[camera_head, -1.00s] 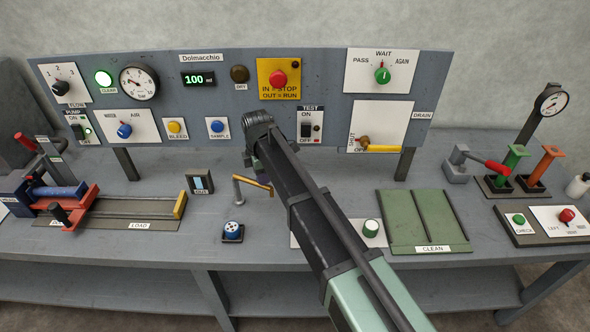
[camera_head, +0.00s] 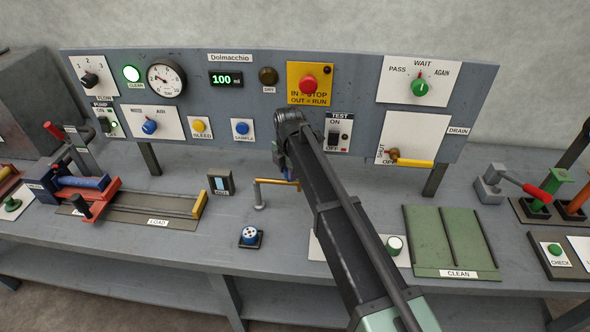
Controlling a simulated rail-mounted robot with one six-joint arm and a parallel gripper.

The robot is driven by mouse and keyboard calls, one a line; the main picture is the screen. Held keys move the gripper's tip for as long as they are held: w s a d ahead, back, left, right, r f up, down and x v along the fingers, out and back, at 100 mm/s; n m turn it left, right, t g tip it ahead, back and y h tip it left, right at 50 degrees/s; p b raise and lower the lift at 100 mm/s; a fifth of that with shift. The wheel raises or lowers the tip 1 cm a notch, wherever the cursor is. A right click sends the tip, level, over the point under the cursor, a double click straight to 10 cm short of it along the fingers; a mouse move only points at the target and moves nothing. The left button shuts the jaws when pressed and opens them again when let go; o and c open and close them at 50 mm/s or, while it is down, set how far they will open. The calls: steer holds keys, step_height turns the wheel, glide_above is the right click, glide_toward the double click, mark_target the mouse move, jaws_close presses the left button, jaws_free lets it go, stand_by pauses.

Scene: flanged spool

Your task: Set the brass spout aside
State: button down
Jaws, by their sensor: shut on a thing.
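The brass spout (camera_head: 270,181) is a thin bar on top of a short grey post (camera_head: 259,198) that stands on the bench, left of my arm. It extends to the right from the post, and its right end lies beside and partly behind my arm. My gripper (camera_head: 286,172) points down at the spout's right part and is shut on it. The fingertips are small and mostly hidden by my wrist and arm.
A small gauge block (camera_head: 221,183) stands to the left. The panel (camera_head: 230,120) rises behind. A green tray (camera_head: 450,240) marked CLEAN lies at the right.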

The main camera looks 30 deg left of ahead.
steer(key=c, duration=0.7)
jaws_free()
steer(key=shift+c, duration=0.2)
steer(key=shift+r, duration=0.1)
step_height(320, 180, up, 11)
steer(key=p, duration=1.1)
steer(key=shift+f, duration=0.2)
